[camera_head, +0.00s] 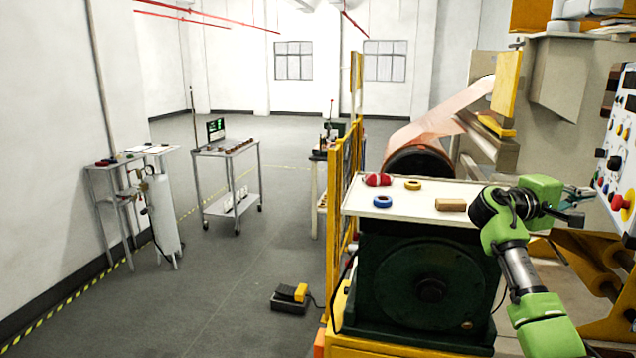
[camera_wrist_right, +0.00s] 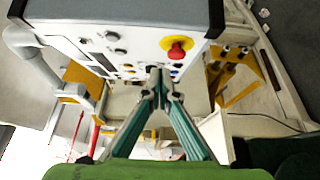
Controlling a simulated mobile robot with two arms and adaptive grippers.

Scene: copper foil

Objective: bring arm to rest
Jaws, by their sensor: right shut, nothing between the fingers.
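My right arm, green and black, comes in from the lower right in the head view. Its gripper (camera_head: 582,192) is beside the right end of the white-topped table, pointing toward the control panel (camera_head: 622,150). In the right wrist view the right gripper (camera_wrist_right: 160,78) has its two teal fingers meeting at the tips with nothing between them. The panel (camera_wrist_right: 120,42) with its red emergency button (camera_wrist_right: 177,48) is in front of the fingertips, which look apart from it. My left gripper is not in view.
Open floor (camera_head: 240,270) lies to the left.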

